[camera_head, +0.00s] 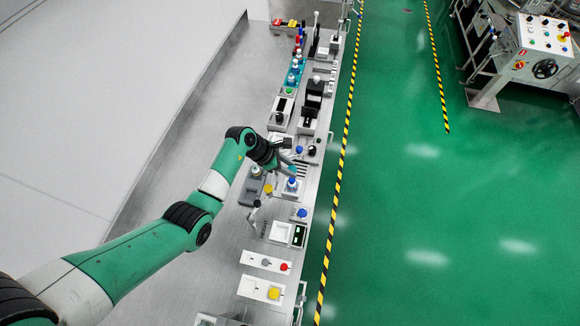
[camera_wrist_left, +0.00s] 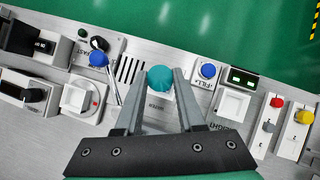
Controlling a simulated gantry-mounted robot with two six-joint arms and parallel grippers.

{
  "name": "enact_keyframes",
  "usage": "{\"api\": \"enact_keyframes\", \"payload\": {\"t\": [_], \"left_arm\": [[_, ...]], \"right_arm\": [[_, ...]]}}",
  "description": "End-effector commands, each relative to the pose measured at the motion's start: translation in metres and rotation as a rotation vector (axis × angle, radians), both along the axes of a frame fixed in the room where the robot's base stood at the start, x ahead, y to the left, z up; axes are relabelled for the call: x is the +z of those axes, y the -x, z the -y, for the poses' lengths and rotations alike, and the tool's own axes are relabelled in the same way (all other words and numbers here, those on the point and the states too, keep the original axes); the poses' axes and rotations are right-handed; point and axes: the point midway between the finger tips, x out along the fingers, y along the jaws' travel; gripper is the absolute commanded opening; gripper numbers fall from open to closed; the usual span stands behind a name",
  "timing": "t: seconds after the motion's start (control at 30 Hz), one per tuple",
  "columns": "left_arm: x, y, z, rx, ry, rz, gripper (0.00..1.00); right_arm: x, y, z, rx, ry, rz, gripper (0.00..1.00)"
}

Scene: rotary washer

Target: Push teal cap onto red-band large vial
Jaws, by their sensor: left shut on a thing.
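My left gripper (camera_head: 290,171) reaches over the bench from the left in the head view. In the left wrist view its two fingers (camera_wrist_left: 160,77) are closed on the round teal cap (camera_wrist_left: 160,79), which sits between the fingertips. Below the cap is a pale labelled station on the bench. The head view shows a small whitish item with a blue-looking top (camera_head: 292,184) just below the fingertips; I cannot tell whether it is the cap over a vial. No red band can be made out on any vial. My right gripper is not in view.
A blue button (camera_wrist_left: 208,70) and a white square scale (camera_wrist_left: 232,105) stand to the right in the wrist view. A dial block (camera_wrist_left: 80,97) stands to the left. A teal rack (camera_head: 293,75) with vials is farther up the bench. The bench's left side is clear.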

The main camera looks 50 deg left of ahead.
Motion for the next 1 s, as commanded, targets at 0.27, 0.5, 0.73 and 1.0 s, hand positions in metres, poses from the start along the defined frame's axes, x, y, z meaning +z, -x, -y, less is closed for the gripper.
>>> {"api": "enact_keyframes", "payload": {"t": [0.27,0.5,0.73,1.0], "left_arm": [[-0.019,0.000,0.000,0.000,0.000,0.000,0.00],[-0.040,0.000,0.000,0.001,0.000,0.000,0.00],[-0.057,0.000,0.000,-0.001,0.000,-0.001,0.00],[-0.063,0.000,0.000,0.000,0.000,0.000,0.00]], "right_arm": [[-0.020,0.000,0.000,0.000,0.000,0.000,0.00],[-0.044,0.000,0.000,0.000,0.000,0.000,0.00],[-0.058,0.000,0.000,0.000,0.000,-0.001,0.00],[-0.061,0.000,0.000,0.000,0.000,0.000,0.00]]}}
